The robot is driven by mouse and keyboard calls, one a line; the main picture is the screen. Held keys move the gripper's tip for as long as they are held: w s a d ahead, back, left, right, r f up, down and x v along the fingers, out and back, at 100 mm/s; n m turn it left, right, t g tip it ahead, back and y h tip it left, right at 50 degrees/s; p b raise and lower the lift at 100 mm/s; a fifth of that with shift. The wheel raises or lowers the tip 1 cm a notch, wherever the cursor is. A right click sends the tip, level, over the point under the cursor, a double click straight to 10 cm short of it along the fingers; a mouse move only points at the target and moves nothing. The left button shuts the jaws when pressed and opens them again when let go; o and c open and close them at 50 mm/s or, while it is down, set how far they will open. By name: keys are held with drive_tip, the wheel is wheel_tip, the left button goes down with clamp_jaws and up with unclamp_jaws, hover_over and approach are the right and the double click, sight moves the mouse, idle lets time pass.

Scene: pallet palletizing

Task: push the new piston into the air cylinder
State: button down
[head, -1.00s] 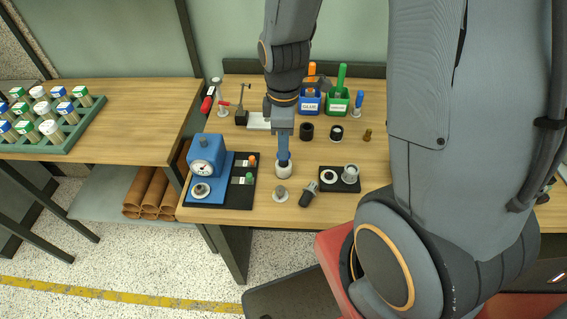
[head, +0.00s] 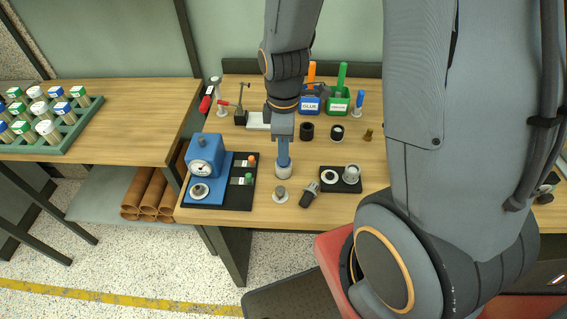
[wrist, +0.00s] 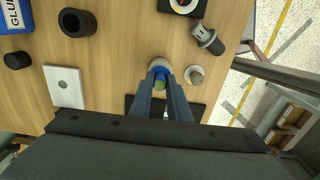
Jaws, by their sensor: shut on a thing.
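A grey-and-black plunger-like part (head: 309,193) and a small round cap (head: 280,194) lie in front. A black tray (head: 325,185) with a ring and metal cup is to the right. A blue gauge device (head: 205,155) is left.

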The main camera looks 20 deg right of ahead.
drive_tip(key=shift+f, duration=0.5)
idle(0.6)
drive_tip(key=c, duration=1.6)
unclamp_jaws()
drive_tip(key=shift+r, duration=0.1)
drive_tip(key=shift+r+b, duration=0.95)
drive_tip(key=shift+r, duration=2.85)
drive_tip(key=shift+s, duration=0.1)
